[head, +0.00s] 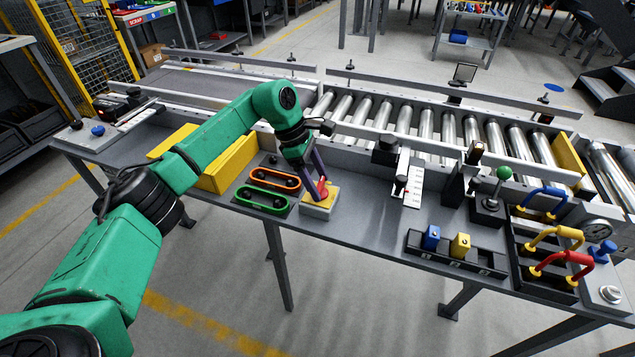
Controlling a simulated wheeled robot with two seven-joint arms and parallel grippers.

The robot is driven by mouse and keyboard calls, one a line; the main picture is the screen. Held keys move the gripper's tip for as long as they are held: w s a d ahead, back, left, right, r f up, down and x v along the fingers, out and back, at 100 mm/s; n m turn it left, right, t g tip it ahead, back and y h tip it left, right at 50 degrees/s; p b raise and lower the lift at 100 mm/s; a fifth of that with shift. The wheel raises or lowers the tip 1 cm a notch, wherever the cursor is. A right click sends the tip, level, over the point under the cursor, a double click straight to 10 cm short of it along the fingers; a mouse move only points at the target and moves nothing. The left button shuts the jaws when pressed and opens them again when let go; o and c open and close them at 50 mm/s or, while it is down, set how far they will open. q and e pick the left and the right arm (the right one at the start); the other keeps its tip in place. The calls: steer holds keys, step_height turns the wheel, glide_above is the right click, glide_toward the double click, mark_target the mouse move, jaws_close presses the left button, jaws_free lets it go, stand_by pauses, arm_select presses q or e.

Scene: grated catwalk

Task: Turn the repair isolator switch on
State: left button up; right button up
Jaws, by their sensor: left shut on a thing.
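The isolator switch is a small box with a yellow top (318,203) and a red rotary handle (322,190), standing on the grey bench. My left arm reaches in from the left, and my left gripper (320,182) points down over the switch. Its fingers are shut on the red handle and partly hide it. The exact angle of the handle and any on or off marking are too small or hidden to tell. My right gripper is not in view.
Left of the switch lie an orange loop (275,178) and a green loop (262,198). To the right are a block rack (455,255), a green-knobbed lever (503,173) and coloured handles (555,236). A roller conveyor (425,122) runs behind.

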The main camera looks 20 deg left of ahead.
arm_select(q)
steer(key=shift+m, duration=0.5)
steer(key=o, duration=1.3)
steer(key=shift+r, duration=0.1)
steer(key=v, duration=1.4)
steer(key=shift+w+r, duration=0.2)
steer(key=shift+w, duration=0.05)
